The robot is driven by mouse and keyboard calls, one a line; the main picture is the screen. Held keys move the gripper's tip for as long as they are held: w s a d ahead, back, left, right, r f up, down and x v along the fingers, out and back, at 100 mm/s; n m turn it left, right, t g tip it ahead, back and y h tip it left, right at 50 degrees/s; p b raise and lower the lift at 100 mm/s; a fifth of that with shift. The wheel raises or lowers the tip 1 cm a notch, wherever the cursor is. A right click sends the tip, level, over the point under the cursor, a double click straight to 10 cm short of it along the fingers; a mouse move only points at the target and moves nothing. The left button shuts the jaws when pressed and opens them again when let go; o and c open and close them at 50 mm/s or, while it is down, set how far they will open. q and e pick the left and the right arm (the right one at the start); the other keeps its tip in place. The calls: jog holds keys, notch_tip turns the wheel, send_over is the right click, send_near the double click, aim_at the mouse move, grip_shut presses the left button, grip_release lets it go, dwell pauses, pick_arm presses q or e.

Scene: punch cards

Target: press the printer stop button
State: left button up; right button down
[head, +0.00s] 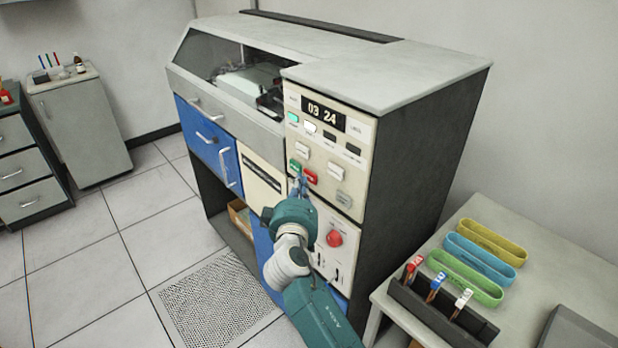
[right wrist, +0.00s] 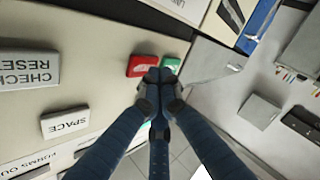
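The printer (head: 300,62) is a large grey and blue machine with a cream control panel (head: 320,150) on its right front. A small red button (head: 310,177) sits on the panel beside a green button (head: 295,165). In the right wrist view the red button (right wrist: 141,66) and green button (right wrist: 170,63) are side by side, just beyond my fingertips. My right gripper (head: 299,184) is shut and empty, its fingertips together (right wrist: 160,77) in front of the panel by these buttons. I cannot tell whether they touch. My left gripper is out of view.
A round red knob (head: 334,238) is lower on the panel. A SPACE key (right wrist: 66,123) and a CHECK RESET key (right wrist: 28,69) are nearby. A table (head: 548,262) at right holds coloured trays and a dark stamp rack (head: 440,318). Open tiled floor lies at left.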

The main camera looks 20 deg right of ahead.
jog(key=shift+w+d, duration=0.2)
jog(key=shift+d, duration=0.35)
dwell(0.8)
jog(key=shift+a, duration=0.1)
jog(key=shift+s+a+b, duration=0.3)
jog(key=shift+a, duration=0.4)
